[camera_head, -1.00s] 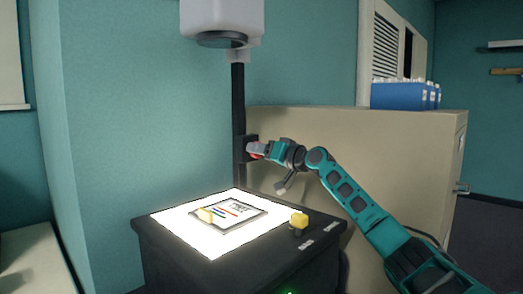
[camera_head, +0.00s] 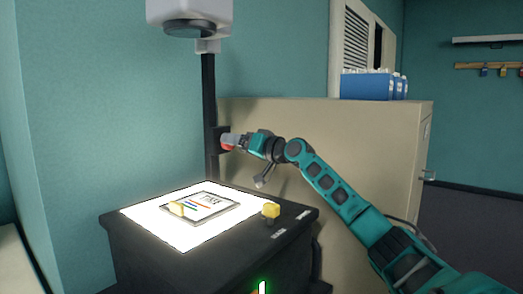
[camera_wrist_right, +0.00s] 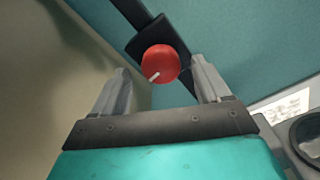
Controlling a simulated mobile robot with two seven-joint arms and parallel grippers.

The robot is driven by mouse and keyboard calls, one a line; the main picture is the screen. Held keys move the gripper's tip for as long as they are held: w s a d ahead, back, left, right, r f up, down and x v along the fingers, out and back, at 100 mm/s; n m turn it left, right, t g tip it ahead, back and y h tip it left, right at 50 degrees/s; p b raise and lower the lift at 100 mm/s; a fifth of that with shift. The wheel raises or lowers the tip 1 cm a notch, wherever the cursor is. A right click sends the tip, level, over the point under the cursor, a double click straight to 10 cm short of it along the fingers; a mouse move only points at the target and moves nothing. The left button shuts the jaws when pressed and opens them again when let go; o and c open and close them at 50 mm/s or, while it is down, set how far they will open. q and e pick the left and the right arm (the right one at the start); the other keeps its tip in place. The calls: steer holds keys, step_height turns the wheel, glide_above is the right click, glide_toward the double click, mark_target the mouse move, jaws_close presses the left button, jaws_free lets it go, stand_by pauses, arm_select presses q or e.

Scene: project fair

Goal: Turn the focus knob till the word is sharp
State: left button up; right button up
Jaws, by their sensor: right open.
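The red focus knob (camera_wrist_right: 160,63) sits on a dark block on the projector's black post (camera_head: 209,100), with a pale pointer mark toward its lower left in the right wrist view. In the head view the knob (camera_head: 227,143) is partly covered by my gripper. My right gripper (camera_wrist_right: 163,85) is open, its fingers on either side of the knob with gaps showing. In the head view my right gripper (camera_head: 229,141) is at the post. The projector head (camera_head: 190,18) is above. The lit stage (camera_head: 160,222) bears a framed slide (camera_head: 213,212) with a word. My left gripper is out of view.
A yellow knob (camera_head: 270,211) stands on the dark projector base (camera_head: 190,264) beside the lit stage. A beige cabinet (camera_head: 330,170) with blue boxes (camera_head: 367,85) on top stands behind my right arm. Teal walls close the back and left.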

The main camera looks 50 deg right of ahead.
arm_select(q)
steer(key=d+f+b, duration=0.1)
steer(key=b, duration=0.1)
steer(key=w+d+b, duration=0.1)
steer(key=b, duration=0.2)
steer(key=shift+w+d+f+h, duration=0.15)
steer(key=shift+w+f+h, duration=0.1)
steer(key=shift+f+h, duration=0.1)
arm_select(e)
steer(key=s, duration=1)
steer(key=shift+s+d, duration=0.3)
steer(key=shift+d, duration=0.15)
